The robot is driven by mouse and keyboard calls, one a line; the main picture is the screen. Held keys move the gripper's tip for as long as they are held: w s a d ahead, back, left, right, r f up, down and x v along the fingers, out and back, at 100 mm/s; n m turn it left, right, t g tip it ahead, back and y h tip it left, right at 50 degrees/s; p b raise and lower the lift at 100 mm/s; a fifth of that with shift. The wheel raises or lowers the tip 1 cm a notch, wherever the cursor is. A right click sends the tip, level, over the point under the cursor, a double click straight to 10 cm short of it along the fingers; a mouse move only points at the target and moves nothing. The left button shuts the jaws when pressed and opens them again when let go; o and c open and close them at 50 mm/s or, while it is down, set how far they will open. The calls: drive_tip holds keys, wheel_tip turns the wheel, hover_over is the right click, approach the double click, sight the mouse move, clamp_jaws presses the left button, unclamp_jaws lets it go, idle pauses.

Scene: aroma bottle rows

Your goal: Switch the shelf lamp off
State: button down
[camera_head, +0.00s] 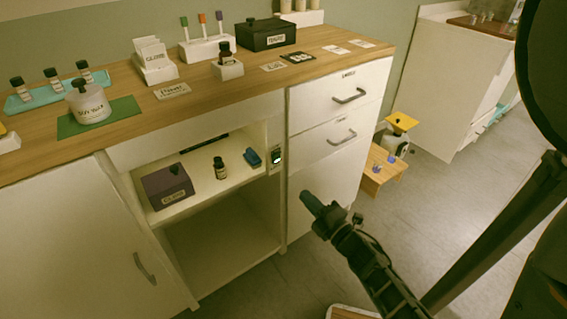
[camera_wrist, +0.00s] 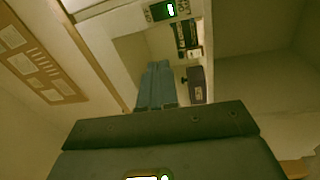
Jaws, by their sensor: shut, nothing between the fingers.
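The shelf (camera_head: 222,188) looks bright inside; I cannot pick out the lamp itself. My gripper (camera_head: 311,203) is in front of the white drawers, below and to the right of the switch, apart from it. Its blue fingers (camera_wrist: 157,82) are shut and empty in the wrist view.
On the shelf are a dark box (camera_head: 167,187), a brown bottle (camera_head: 220,168) and a blue object (camera_head: 252,157). The wooden counter (camera_head: 215,92) above holds bottles, cards and a black box (camera_head: 266,34). A small wooden stool (camera_head: 381,170) stands right.

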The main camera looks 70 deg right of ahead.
sight(278, 155)
drive_tip(key=d, duration=0.3)
drive_tip(key=shift+s+f+n+h, duration=0.25)
drive_tip(key=shift+f+n+h, duration=0.05)
drive_tip(key=shift+f, duration=0.05)
drive_tip(key=p+x, duration=0.1)
drive_tip(key=x, duration=1.3)
drive_tip(key=shift+p, duration=0.35)
